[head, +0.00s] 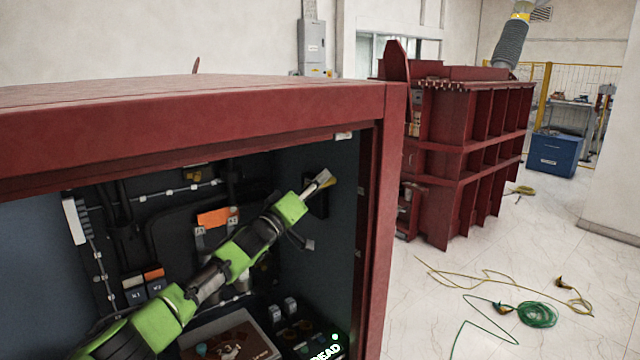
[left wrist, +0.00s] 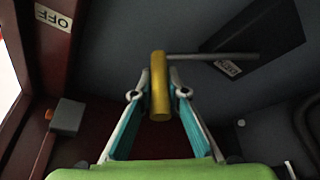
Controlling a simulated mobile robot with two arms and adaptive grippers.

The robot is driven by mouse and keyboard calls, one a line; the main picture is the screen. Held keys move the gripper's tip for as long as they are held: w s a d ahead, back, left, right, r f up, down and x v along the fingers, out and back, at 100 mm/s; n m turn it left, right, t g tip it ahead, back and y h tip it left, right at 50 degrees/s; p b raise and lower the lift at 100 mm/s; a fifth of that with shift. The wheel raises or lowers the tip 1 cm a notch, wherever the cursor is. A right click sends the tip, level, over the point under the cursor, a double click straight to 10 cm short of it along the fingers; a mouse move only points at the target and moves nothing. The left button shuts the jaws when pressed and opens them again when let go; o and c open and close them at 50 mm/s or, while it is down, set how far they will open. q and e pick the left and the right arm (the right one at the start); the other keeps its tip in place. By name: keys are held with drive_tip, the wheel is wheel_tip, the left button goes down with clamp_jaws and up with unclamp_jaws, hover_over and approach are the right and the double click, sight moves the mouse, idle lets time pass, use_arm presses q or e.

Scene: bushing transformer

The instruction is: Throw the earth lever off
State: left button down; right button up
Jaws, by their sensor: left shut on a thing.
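The earth lever is a grey rod with a yellow cylindrical handle (left wrist: 160,86), seen in the left wrist view. The rod (left wrist: 215,57) runs right from the handle to a dark plate (left wrist: 258,45) on the cabinet's inner wall. A small white label (left wrist: 228,68) is on that plate; its text is hard to read. My left gripper (left wrist: 160,90) is shut on the handle, one finger on each side. In the head view my left gripper (head: 322,181) is at the cabinet's right inner wall, and the handle shows small between its fingertips. My right gripper is out of view.
An OFF label (left wrist: 52,17) is on the dark red frame at the wrist view's upper left. A small grey block (left wrist: 66,116) is below it. The red cabinet's top edge (head: 190,120) and right post (head: 380,220) border the opening. Coiled cables (head: 537,314) lie on the floor outside.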

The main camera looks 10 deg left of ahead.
use_arm(q)
drive_tip(key=shift+r, duration=0.15)
drive_tip(key=c, duration=2)
unclamp_jaws()
drive_tip(key=shift+o, duration=0.2)
drive_tip(key=shift+f, duration=0.2)
drive_tip(key=shift+s+a+f, duration=0.2)
drive_tip(key=shift+s, duration=0.15)
drive_tip(key=v, duration=1.1)
